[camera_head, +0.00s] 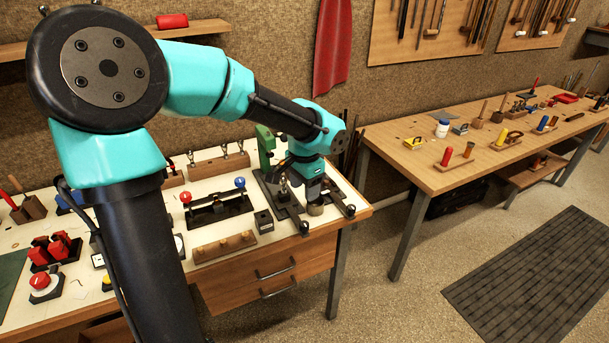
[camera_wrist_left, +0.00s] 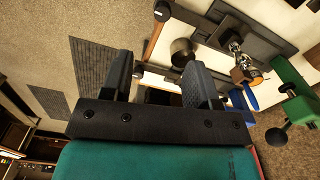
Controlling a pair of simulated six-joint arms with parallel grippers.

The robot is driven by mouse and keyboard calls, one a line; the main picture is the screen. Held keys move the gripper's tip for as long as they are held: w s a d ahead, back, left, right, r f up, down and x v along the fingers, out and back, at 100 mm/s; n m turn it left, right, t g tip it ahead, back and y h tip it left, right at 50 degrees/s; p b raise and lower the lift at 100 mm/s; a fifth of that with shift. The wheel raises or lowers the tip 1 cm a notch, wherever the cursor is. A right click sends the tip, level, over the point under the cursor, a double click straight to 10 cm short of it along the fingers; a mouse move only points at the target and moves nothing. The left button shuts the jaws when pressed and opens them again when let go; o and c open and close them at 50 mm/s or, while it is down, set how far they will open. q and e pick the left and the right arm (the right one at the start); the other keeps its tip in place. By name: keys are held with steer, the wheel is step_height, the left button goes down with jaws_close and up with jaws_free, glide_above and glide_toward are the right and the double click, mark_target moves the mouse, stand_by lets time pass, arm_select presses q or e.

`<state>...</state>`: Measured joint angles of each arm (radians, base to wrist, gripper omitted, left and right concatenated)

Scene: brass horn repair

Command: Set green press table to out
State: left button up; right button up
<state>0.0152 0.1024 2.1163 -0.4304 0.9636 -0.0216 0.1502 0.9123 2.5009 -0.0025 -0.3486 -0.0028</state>
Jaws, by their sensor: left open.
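The green press (camera_head: 265,146) stands at the back right of the white-topped bench, partly hidden by my arm. In the left wrist view its green body (camera_wrist_left: 298,92) shows at the right edge. Its black press table and base (camera_head: 283,198) stretch towards the bench's front edge, with a round dark knob (camera_head: 304,228) at the front end. In the left wrist view the black plates (camera_wrist_left: 225,38) lie beyond my fingers. My left gripper (camera_head: 314,194) is over the press's right side; its open fingers (camera_wrist_left: 160,80) hold nothing visible. A dark cylinder (camera_wrist_left: 182,52) is near the fingertips; contact is unclear.
A black fixture (camera_head: 218,208) with a red and a blue ball knob stands left of the press. A wooden block (camera_head: 224,246) lies in front of it. A second wooden bench (camera_head: 430,178) with tools is at the right. The floor between is clear.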

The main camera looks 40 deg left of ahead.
arm_select(q)
steer(key=shift+r, duration=1.75)
steer(key=shift+f, duration=0.1)
steer(key=w+d+f+h, duration=0.1)
steer(key=d+f, duration=0.2)
steer(key=f, duration=0.4)
steer(key=d+f+n+h, duration=0.1)
steer(key=d+f, duration=0.2)
steer(key=f, duration=0.5)
steer(key=w+d+f+h, duration=0.1)
steer(key=d+f, duration=0.2)
steer(key=f, duration=0.4)
steer(key=s+d+f+n, duration=0.2)
steer(key=s+f, duration=0.3)
steer(key=f, duration=0.5)
steer(key=s+d+f+n, duration=0.1)
steer(key=s+d+f, duration=0.3)
steer(key=f, duration=0.6)
steer(key=shift+s+d+n+t+h, duration=0.15)
steer(key=shift+s+n+t+h, duration=0.25)
steer(key=shift+s, duration=0.65)
steer(key=shift+f, duration=0.1)
